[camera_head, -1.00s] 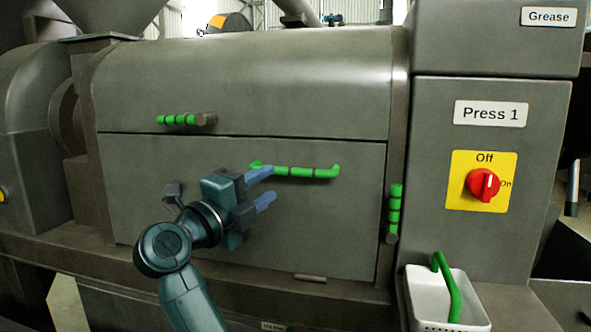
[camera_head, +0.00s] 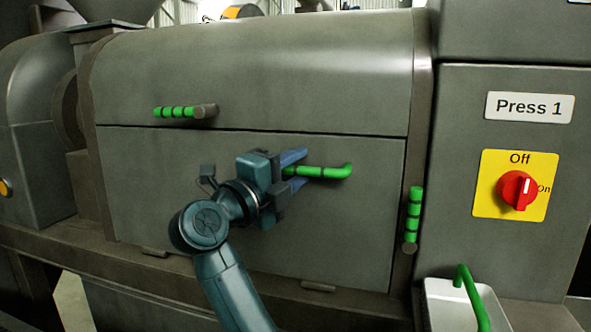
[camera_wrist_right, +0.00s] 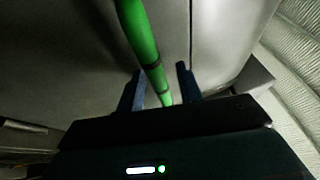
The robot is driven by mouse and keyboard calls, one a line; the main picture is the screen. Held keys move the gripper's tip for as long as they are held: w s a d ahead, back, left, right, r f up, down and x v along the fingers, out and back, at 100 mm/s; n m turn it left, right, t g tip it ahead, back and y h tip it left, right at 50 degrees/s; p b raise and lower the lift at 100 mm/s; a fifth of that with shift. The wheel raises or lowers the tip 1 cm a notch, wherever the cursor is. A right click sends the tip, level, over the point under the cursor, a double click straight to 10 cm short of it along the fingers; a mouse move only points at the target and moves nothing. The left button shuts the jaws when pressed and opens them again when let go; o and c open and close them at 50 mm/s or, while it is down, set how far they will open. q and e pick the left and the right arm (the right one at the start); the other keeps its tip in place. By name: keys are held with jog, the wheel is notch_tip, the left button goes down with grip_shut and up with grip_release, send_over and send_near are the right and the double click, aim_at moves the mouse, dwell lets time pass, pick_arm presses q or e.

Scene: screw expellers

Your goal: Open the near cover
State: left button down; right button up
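The near cover (camera_head: 230,220) is the flat grey lower panel on the front of the press, and it lies flush and closed. A green bar handle (camera_head: 325,172) with a bent right end is fixed across its upper part. My right gripper (camera_head: 303,169) is at the left part of this handle, with its blue fingers above and below the bar. In the right wrist view the green handle (camera_wrist_right: 140,35) runs between the two fingers (camera_wrist_right: 161,88), which stand apart with gaps beside the bar. My left gripper is not in view.
A green-banded latch handle (camera_head: 185,111) sits on the upper cover (camera_head: 260,75), and another (camera_head: 413,215) on the right frame post. A red switch (camera_head: 517,190) on a yellow plate is at right. A white bin (camera_head: 447,305) with a green handle stands below it.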

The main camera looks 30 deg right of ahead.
jog(key=shift+c, duration=0.2)
grip_shut()
dwell(0.4)
